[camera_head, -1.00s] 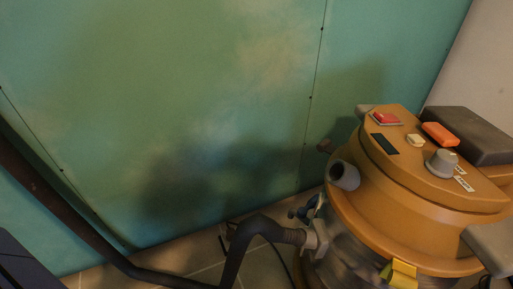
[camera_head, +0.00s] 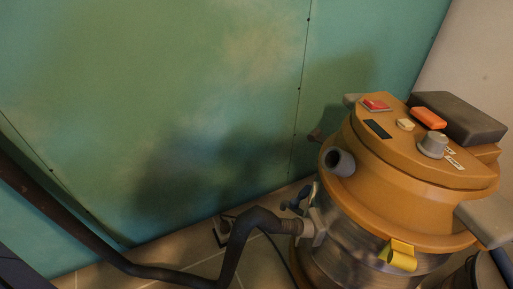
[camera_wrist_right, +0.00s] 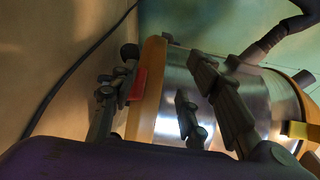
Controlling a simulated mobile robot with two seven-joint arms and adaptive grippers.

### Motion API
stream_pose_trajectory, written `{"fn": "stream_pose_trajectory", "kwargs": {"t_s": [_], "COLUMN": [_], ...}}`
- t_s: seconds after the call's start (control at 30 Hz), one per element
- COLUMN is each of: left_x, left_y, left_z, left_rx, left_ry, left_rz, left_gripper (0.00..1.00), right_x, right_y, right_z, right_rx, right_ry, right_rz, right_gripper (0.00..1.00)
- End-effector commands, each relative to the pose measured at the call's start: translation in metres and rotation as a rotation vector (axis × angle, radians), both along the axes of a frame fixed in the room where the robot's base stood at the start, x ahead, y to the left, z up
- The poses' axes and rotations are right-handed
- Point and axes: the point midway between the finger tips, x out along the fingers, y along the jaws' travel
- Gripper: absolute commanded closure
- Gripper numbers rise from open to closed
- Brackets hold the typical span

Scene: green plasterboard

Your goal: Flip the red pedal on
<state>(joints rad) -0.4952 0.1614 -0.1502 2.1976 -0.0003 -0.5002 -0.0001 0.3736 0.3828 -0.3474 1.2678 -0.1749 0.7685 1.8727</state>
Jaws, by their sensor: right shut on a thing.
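The orange and steel vacuum cleaner (camera_head: 420,185) stands at the right in the head view. A small red switch (camera_head: 375,104) and an orange-red rocker (camera_head: 428,118) are on its top. In the right wrist view the vacuum lies sideways, and a red pedal (camera_wrist_right: 138,85) shows beside its orange rim (camera_wrist_right: 146,100). My right gripper (camera_wrist_right: 160,80) has one finger right against the red pedal and the others over the steel drum (camera_wrist_right: 178,75). It is shut on this part of the vacuum; its exact contact is partly hidden. My left gripper is out of view.
A dark hose (camera_head: 235,248) runs from the vacuum across the tiled floor (camera_head: 200,262) to the left. The green plasterboard wall (camera_head: 190,110) stands close behind. A yellow clip (camera_head: 400,256) sits on the vacuum's side. A dark cable (camera_wrist_right: 75,65) crosses the floor in the wrist view.

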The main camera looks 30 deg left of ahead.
Motion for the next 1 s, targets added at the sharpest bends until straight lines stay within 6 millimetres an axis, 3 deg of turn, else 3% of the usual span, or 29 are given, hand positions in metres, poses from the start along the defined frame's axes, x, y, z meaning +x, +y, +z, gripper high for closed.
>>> {"fn": "stream_pose_trajectory", "kwargs": {"t_s": [0.03,1.0], "left_x": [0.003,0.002], "left_y": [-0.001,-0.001], "left_z": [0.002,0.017], "left_rx": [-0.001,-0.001], "left_ry": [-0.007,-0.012], "left_rz": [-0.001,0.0], "left_gripper": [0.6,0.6], "right_x": [0.001,-0.046], "right_y": [-0.001,-0.039], "right_z": [0.009,0.019], "right_rx": [0.011,0.005], "right_ry": [-0.017,-0.006], "right_rz": [0.0,0.001], "right_gripper": [0.7,0.7]}}
